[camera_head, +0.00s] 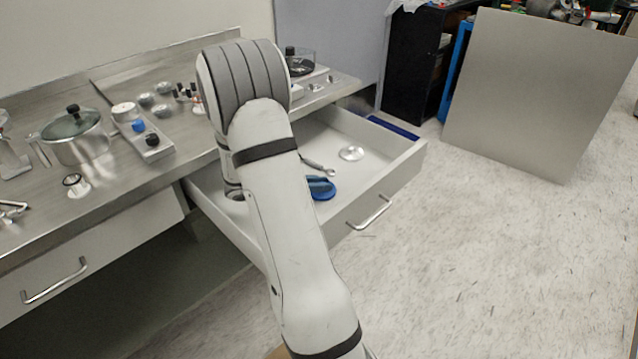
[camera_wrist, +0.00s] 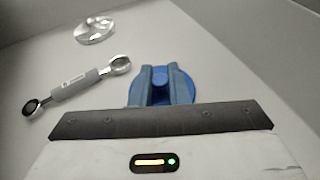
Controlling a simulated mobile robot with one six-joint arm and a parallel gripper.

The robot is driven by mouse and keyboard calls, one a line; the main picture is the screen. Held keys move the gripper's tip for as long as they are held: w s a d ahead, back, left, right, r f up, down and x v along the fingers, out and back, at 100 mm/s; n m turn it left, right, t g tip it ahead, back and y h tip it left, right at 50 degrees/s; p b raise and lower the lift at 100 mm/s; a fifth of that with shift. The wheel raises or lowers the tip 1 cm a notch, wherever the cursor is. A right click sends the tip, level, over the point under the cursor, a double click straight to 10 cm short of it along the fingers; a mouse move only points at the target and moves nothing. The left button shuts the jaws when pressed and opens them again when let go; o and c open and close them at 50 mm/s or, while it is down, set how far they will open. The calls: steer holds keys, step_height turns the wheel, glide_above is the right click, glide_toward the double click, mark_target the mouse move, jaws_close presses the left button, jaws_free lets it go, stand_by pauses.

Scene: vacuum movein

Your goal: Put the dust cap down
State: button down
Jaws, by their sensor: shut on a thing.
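The dust cap is a blue round disc with a small knob (camera_wrist: 160,76). It also shows in the head view (camera_head: 328,192), low in the open white drawer (camera_head: 398,165). My gripper (camera_wrist: 160,82) is shut on the cap's knob, with one finger on each side. The cap appears flat at or close to the drawer floor; whether it touches the floor I cannot tell. My arm hides part of the drawer in the head view.
A double-ended wrench-like tool (camera_wrist: 75,88) and a shiny metal disc (camera_wrist: 95,30) lie in the drawer beside the cap. The metal counter (camera_head: 95,200) holds a lidded pot (camera_head: 75,140) and small parts. A grey panel (camera_head: 535,90) stands at right.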

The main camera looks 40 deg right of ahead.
steer(key=c, duration=1.4)
jaws_free()
steer(key=shift+r, duration=0.15)
steer(key=p+v, duration=0.2)
steer(key=v, duration=1)
